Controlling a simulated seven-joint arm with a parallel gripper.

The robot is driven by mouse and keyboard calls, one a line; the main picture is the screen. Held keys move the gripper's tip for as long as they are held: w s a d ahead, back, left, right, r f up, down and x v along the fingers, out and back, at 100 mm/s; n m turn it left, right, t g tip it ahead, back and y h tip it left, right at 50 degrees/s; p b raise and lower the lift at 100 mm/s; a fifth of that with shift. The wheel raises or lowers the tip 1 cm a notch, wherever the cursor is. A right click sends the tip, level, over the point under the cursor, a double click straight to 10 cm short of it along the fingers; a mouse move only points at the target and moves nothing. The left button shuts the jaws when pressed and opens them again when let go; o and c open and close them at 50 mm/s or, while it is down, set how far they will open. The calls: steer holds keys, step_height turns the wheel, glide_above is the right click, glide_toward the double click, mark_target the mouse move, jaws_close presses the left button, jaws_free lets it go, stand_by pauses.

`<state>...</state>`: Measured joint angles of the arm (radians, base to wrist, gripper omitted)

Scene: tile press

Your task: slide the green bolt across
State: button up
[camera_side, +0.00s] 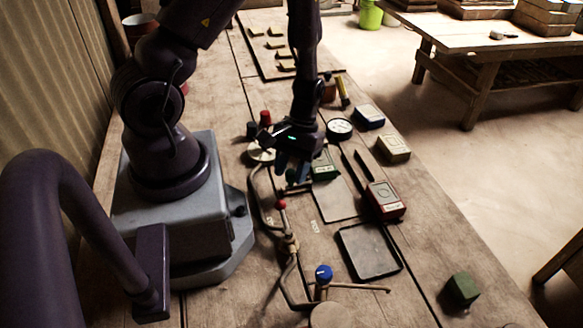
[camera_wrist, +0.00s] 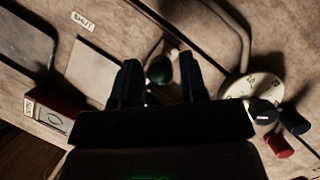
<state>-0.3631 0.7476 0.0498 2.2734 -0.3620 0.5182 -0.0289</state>
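A dark green ball knob (camera_wrist: 159,70), which looks like the handle of the green bolt, lies between my fingertips in the wrist view. There is a visible gap on both sides of it. My gripper (camera_wrist: 162,78) is open and points down over it. In the side view my gripper (camera_side: 291,172) hangs low over the bench, left of a green block (camera_side: 325,167). The knob is mostly hidden there by the fingers. The rest of the bolt is hidden by my gripper. A "SHUT" label (camera_wrist: 83,21) is on the bench at the wrist view's upper left.
A bent pipe with a red knob (camera_side: 281,204) runs close to my gripper. A white dial (camera_wrist: 255,90) stands beside it. A red box (camera_side: 385,201), a black-rimmed tray (camera_side: 370,251) and a blue knob (camera_side: 323,273) are nearer the camera. A gauge (camera_side: 339,128) stands behind.

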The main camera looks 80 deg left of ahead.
mark_target(311, 180)
jaws_close()
steer(key=shift+w, duration=2.35)
steer(key=shift+o, duration=1.5)
jaws_free()
steer(key=v, duration=1.3)
steer(key=shift+s, duration=0.1)
